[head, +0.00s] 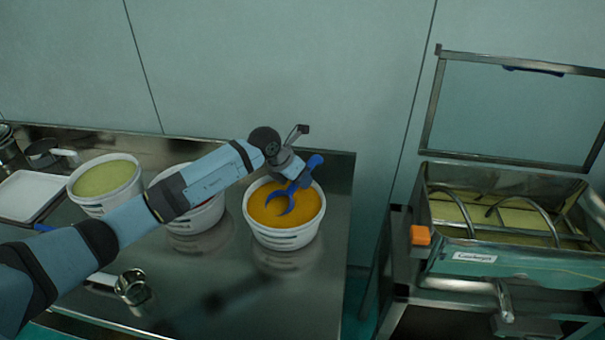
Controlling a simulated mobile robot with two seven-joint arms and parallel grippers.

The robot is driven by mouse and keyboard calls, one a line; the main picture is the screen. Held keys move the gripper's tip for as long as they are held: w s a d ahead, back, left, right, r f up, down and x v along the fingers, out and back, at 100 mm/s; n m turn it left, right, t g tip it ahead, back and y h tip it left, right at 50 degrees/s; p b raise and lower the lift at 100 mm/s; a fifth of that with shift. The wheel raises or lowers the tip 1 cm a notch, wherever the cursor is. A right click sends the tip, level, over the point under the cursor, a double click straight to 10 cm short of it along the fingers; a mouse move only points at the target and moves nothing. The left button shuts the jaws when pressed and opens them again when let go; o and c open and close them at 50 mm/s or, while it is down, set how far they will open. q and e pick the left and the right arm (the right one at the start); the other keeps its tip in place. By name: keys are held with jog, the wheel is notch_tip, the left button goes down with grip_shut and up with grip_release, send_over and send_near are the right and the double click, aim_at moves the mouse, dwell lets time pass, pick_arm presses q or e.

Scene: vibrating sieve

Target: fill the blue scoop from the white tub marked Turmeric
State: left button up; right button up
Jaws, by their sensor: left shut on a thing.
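A white tub (284,238) filled with orange-yellow powder (300,212) stands near the right end of the steel table. The print on its label is too small to read. My left gripper (297,172) is above the back of this tub and is shut on the blue scoop (283,205). The scoop's handle slants up to the right, and its bowl end hangs low over the powder, inside the rim's outline. I cannot tell whether the bowl touches the powder or holds any. My right gripper is out of view.
A tub of yellow-green powder (105,189) stands at the left; a middle tub (200,220) is partly hidden by my left arm. A white tray (22,196) and a metal cup (133,288) are on the steel table (285,310). A machine with an open lid (470,262) stands right.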

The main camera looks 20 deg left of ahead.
aim_at(290, 186)
pick_arm(q)
jog(key=shift+s+a+f+b, duration=0.15)
jog(key=shift+f+b, duration=0.1)
jog(key=shift+f, duration=0.35)
jog(key=shift+s+d+f+b, duration=0.1)
jog(key=shift+f+b, duration=0.15)
jog(key=shift+f, duration=0.3)
jog(key=shift+s+a, duration=0.15)
jog(key=shift+s, duration=0.05)
jog(key=shift+s+a+p, duration=0.25)
jog(key=shift+s+p, duration=0.1)
jog(key=shift+s, duration=0.35)
